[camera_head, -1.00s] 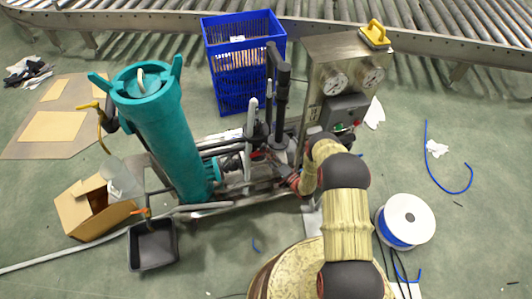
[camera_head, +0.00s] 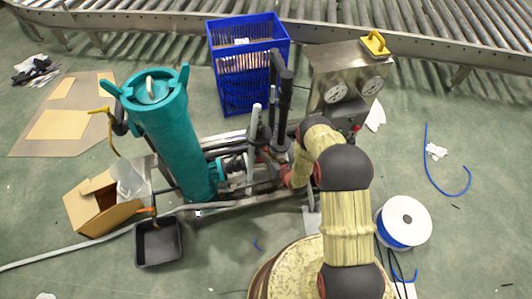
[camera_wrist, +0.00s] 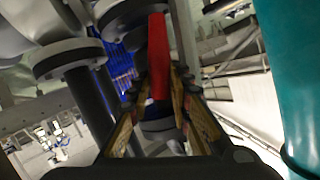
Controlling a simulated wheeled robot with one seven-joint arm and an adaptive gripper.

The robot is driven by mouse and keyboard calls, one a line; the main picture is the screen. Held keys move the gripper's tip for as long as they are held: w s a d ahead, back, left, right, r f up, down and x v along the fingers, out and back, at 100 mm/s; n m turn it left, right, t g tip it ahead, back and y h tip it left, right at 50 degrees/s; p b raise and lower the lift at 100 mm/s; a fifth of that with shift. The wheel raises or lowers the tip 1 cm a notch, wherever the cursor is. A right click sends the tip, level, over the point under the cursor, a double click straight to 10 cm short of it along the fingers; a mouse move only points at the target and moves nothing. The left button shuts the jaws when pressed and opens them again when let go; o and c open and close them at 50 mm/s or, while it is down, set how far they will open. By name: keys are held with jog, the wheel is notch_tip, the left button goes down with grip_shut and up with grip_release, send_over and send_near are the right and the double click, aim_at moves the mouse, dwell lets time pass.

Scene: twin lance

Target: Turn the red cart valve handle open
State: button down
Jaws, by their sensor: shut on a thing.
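The red valve handle (camera_wrist: 158,55) stands upright in the middle of the wrist view, a long red bar. My gripper (camera_wrist: 160,88) has its two tan-padded fingers on either side of the handle's lower part and is shut on it. Grey flanged pipe fittings (camera_wrist: 68,58) lie just left of the handle. In the head view my arm reaches down to the middle of the cart (camera_head: 250,200); the forearm hides most of the gripper and the handle there. How far the handle is turned is not clear.
A tall teal filter vessel (camera_head: 172,140) stands on the cart's left, also at the wrist view's right edge (camera_wrist: 292,70). A steel gauge box (camera_head: 345,65) is at the cart's right. A blue crate (camera_head: 240,85) stands behind. A white-and-blue reel (camera_head: 405,222) sits on the floor right.

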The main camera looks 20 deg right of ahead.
jog(key=shift+w+a+r+n+h, duration=0.1)
jog(key=shift+a+r+n+h, duration=0.2)
jog(key=shift+n, duration=0.35)
jog(key=shift+w+a+r+n+h, duration=0.1)
jog(key=shift+a+n+h, duration=0.2)
jog(key=shift+n+h, duration=0.3)
jog(key=c, duration=1.6)
grip_release()
jog(key=shift+s+f, duration=0.1)
jog(key=shift+s, duration=0.05)
jog(key=shift+c, duration=0.2)
jog(key=v, duration=1.2)
jog(key=shift+r, duration=0.2)
jog(key=shift+a, duration=0.1)
